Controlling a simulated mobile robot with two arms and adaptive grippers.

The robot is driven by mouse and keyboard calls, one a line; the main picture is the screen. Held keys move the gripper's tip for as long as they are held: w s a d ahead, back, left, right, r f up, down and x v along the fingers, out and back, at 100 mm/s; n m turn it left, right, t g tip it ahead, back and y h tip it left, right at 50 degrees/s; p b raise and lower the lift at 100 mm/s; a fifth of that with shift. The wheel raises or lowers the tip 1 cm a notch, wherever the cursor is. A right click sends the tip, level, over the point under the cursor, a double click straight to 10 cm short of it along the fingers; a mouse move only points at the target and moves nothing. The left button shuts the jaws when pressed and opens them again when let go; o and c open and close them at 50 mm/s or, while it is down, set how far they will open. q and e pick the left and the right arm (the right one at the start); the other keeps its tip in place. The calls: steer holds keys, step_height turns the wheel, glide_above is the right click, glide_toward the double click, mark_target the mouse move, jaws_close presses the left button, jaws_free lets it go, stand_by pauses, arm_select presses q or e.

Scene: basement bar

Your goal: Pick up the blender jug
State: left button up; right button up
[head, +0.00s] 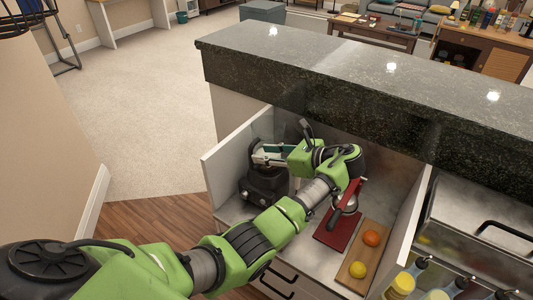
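A dark appliance (266,187), which looks like the blender's base, stands at the left inside the open-topped compartment. My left arm reaches across the compartment, and my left gripper (268,155) points left just above this base. Pale, shiny parts show between and around the fingers. The jug is mostly hidden by the gripper or too clear to make out, so I cannot tell whether the fingers touch it or how far they are apart. My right gripper is out of view.
A wooden board (349,277) holds an orange (371,237) and a lemon (357,270). A dark stone counter (350,75) overhangs behind; a pale side wall (232,150) bounds the left.

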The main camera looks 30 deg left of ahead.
mark_target(252, 154)
arm_select(q)
steer(key=x, duration=0.6)
steer(key=shift+a+f+p, duration=0.2)
steer(key=shift+f+p, duration=0.05)
steer(key=shift+p, duration=0.15)
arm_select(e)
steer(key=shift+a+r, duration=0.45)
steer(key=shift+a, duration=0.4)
arm_select(q)
steer(key=shift+c, duration=0.5)
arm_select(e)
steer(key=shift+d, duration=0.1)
arm_select(q)
jaws_close()
steer(key=shift+r, duration=0.2)
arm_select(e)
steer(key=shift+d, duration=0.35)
